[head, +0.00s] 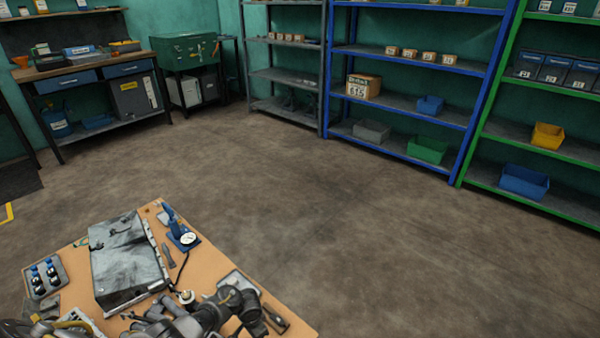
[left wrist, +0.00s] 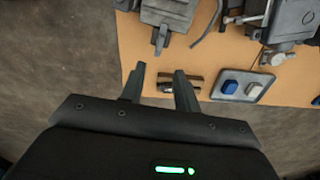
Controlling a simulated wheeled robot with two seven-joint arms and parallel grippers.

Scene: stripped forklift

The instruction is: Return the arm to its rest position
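My left gripper (left wrist: 160,76) shows in the left wrist view with its two dark fingers spread apart. It is over the edge of an orange-brown workbench (left wrist: 135,55). A small metallic cylindrical part (left wrist: 165,88) shows behind and between the fingers; nothing appears clamped, and I cannot tell how far below it lies. In the head view the workbench (head: 68,262) is at the bottom left, and I cannot pick out the left gripper for sure among the dark parts there. My right gripper is not in view in either picture.
A small tray (left wrist: 242,88) shows in the left wrist view. Blue shelving (head: 400,108) stands behind open floor (head: 300,200).

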